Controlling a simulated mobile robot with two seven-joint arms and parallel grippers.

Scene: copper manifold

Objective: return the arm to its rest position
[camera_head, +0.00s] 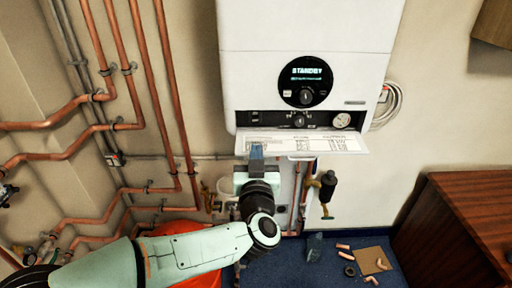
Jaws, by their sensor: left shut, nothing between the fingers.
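My left arm comes in from the lower left. My left gripper (256,153) points up at the open drop-down flap (325,142) of the white boiler (308,40). Its fingers are shut with nothing visible in them, and they overlap the flap's left part in this view. I cannot tell whether they touch the flap. The boiler's round display (305,82) reads STANDBY. A knob and a pressure gauge (341,120) show above the flap. My right gripper is not in view.
Copper pipes (167,80) run along the left wall. An orange-red bucket-like object (185,245) is partly hidden behind my left arm. A wooden cabinet (460,225) stands at the right. Pipe pieces and a cardboard sheet (372,262) lie on the blue floor.

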